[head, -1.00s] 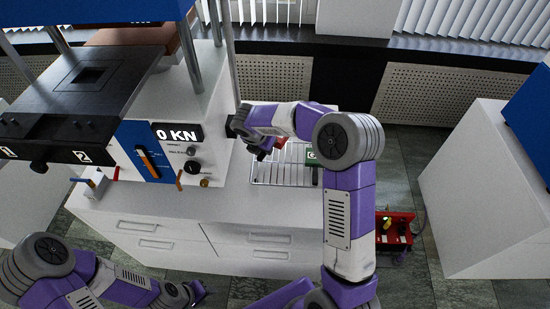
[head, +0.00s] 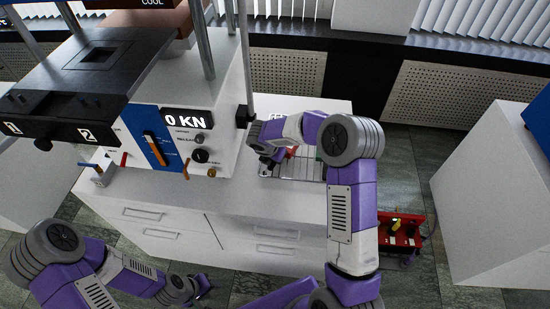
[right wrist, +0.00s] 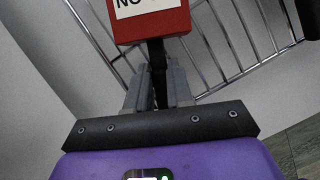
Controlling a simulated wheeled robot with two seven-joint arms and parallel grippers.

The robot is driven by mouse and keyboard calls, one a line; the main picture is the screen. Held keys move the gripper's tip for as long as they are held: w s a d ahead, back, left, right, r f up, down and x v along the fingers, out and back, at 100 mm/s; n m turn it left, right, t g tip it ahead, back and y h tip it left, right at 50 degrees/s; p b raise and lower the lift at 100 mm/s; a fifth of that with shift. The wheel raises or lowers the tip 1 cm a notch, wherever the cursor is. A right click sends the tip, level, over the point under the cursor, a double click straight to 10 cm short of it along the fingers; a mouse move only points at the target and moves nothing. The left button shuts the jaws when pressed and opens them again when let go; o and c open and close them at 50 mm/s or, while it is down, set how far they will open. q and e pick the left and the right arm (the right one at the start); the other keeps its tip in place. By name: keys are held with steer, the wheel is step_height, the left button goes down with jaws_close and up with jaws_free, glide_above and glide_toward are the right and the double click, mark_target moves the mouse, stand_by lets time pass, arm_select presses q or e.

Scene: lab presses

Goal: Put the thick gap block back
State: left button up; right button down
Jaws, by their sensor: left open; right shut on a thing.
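A red block (right wrist: 150,20) with a white label, on which "NO" shows before the frame cuts it off, sits on a black handle in the right wrist view. My right gripper (right wrist: 159,88) is shut on that handle. In the head view, my right gripper (head: 268,158) is at the wire rack (head: 290,172) on the counter, partly hidden by its own arm. A bit of red (head: 292,152) shows beside it. I cannot tell whether the red block touches the rack. My left gripper (head: 196,292) is open and empty, low in front of the cabinet.
A press (head: 215,95) with a "0 KN" display stands left of the rack. A green piece (head: 319,154) shows at the rack's right side, mostly hidden by my right arm. A red toolbox (head: 402,232) is on the floor at the right, by another white cabinet (head: 490,190).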

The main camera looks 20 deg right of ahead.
steer(key=c, duration=1)
jaws_free()
steer(key=shift+f, duration=0.1)
steer(key=p+v, duration=0.2)
steer(key=v, duration=1)
steer(key=shift+p, duration=0.35)
